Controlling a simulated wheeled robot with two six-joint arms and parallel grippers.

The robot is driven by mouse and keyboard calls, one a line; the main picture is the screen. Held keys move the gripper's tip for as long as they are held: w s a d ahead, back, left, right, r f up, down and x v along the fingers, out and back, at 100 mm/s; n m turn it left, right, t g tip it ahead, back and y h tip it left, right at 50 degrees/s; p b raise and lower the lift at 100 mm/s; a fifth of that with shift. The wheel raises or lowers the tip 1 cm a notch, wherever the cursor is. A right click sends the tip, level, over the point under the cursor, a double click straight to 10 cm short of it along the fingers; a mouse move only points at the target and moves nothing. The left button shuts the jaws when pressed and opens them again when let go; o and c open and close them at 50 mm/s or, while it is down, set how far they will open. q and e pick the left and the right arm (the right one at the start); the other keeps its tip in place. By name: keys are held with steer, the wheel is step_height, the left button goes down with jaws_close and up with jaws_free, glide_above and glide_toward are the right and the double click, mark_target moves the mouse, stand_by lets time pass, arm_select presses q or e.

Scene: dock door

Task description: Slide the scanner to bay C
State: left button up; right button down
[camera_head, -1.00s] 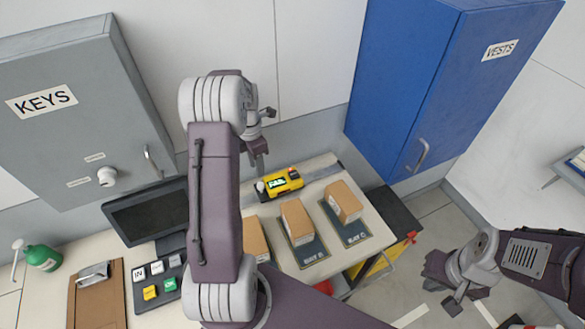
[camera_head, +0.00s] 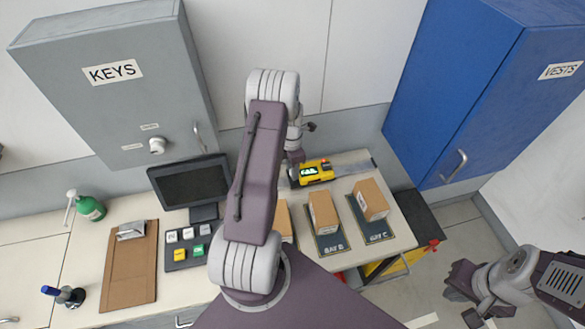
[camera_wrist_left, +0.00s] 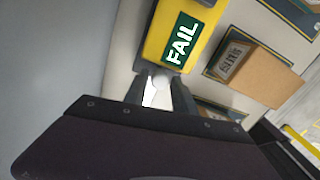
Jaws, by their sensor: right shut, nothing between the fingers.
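The yellow scanner (camera_head: 317,172) sits on the grey rail (camera_head: 352,169) at the back of the counter, behind the bay B box. Its green display reads FAIL, also in the left wrist view (camera_wrist_left: 181,38). Bay C (camera_head: 378,237) is the dark mat at the right, with a box on it. My left gripper (camera_head: 294,158) is at the scanner's left end, partly hidden by my arm. In the left wrist view its fingers (camera_wrist_left: 160,92) straddle a pale part beside the scanner; I cannot tell whether they grip it. My right gripper (camera_head: 462,298) is shut and empty, off the counter at right.
Cardboard boxes (camera_head: 324,212) (camera_head: 370,199) stand on the bay mats in front of the rail. A monitor (camera_head: 190,183), a keypad (camera_head: 187,250), a clipboard (camera_head: 131,270) and a green bottle (camera_head: 91,208) are at left. The blue vests cabinet (camera_head: 455,90) hangs at back right.

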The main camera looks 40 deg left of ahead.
arm_select(q)
jaws_close()
stand_by(1.3)
